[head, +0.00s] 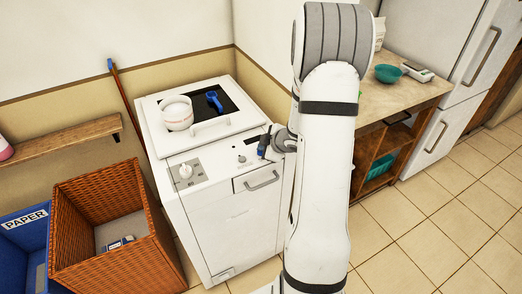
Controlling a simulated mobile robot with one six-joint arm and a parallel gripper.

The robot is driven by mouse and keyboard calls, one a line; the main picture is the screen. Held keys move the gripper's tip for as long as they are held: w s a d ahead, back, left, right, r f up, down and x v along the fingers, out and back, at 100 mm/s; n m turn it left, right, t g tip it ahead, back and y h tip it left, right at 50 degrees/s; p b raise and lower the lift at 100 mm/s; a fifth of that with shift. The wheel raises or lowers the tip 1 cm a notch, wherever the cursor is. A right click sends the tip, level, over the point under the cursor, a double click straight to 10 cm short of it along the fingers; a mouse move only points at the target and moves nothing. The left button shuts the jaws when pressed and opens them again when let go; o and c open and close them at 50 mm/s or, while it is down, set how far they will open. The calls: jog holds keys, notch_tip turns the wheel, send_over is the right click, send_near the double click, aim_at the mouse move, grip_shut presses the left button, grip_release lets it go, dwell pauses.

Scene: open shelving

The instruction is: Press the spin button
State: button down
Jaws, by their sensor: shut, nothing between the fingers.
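A white washing machine (232,226) stands against the wall, with a sloped control panel along its top front. The panel has a dial (185,171) on a grey plate at the left and a small round knob or button (241,158) near the middle. I cannot read which control is the spin button. My gripper (264,153) is shut and empty, over the right part of the panel, just right of the small round control. I cannot tell whether it touches the panel. My arm hides the machine's right edge.
A wicker basket (75,250) and a blue paper bin (20,262) stand at left. A wooden counter (415,93) with a teal bowl (388,74) is at right. Tiled floor is clear at lower right.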

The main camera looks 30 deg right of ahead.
jog(key=shift+r+p, duration=0.4)
jog(key=shift+r, duration=0.2)
jog(key=shift+r, duration=0.1)
notch_tip(320, 180, up, 5)
jog(key=p, duration=0.5)
dwell(0.5)
jog(key=shift+r, duration=0.1)
jog(key=s+a+r+m+g+h, duration=0.1)
jog(key=s+a+r+m+h, duration=0.15)
jog(key=r, duration=0.45)
jog(key=s+a+r+m+g+h, duration=0.1)
jog(key=s+r+m+h, duration=0.25)
jog(key=r, duration=0.35)
jog(key=s+a+r+m+g+y, duration=0.1)
jog(key=s+a+r+m+y, duration=0.1)
jog(key=s+a, duration=0.4)
jog(key=s+a+r+m+g+y, duration=0.1)
jog(key=s+a+r+m+g, duration=0.1)
jog(key=s+a, duration=0.5)
jog(key=s+m, duration=0.1)
jog(key=s, duration=0.5)
jog(key=shift+s+r+m+g+y, duration=0.2)
jog(key=shift+r+m+g+y, duration=0.1)
jog(key=shift+m+y, duration=0.1)
